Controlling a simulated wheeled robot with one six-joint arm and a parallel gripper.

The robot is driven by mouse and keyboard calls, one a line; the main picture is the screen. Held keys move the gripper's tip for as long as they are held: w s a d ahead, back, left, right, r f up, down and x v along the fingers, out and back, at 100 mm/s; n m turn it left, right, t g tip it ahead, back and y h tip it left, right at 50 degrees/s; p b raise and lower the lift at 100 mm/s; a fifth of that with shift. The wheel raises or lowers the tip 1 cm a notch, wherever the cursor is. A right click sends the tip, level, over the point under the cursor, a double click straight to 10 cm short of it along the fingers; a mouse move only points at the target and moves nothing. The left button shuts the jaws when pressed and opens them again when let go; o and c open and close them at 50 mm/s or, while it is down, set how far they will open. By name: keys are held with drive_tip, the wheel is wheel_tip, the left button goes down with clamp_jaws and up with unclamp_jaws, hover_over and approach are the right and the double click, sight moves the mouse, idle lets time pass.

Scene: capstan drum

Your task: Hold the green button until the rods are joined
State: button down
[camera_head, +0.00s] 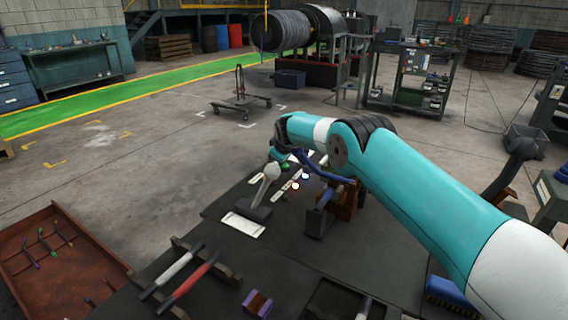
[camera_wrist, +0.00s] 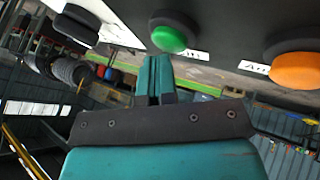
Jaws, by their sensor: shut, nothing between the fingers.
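The green button (camera_wrist: 170,38) is at the top middle of the wrist view, on a dark panel with white labels. The shut, empty fingers of my gripper (camera_wrist: 155,62) point up towards it, tips just below and slightly left of its green face. I cannot tell whether they touch it. An orange button (camera_wrist: 297,70) is to the right and a dark button (camera_wrist: 76,28) to the left. In the head view my gripper is mostly hidden behind my arm, above the dark bench (camera_head: 285,255). I cannot make out the rods to be joined for certain.
A lever with a pale knob (camera_head: 271,171) and a blue-and-brown fixture (camera_head: 325,200) stand near my arm. Red-handled (camera_head: 195,278) and white-handled (camera_head: 180,265) tools lie on a rack. A rusty tray (camera_head: 55,285) holds short coloured rods. Open floor lies beyond.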

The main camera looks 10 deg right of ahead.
drive_tip(key=shift+s+f, duration=0.15)
drive_tip(key=shift+f, duration=0.35)
drive_tip(key=shift+r+p, duration=0.4)
drive_tip(key=shift+r, duration=0.75)
drive_tip(key=shift+r, duration=0.2)
drive_tip(key=shift+r+p, duration=1.25)
drive_tip(key=shift+r, duration=1.05)
drive_tip(key=shift+r, duration=0.1)
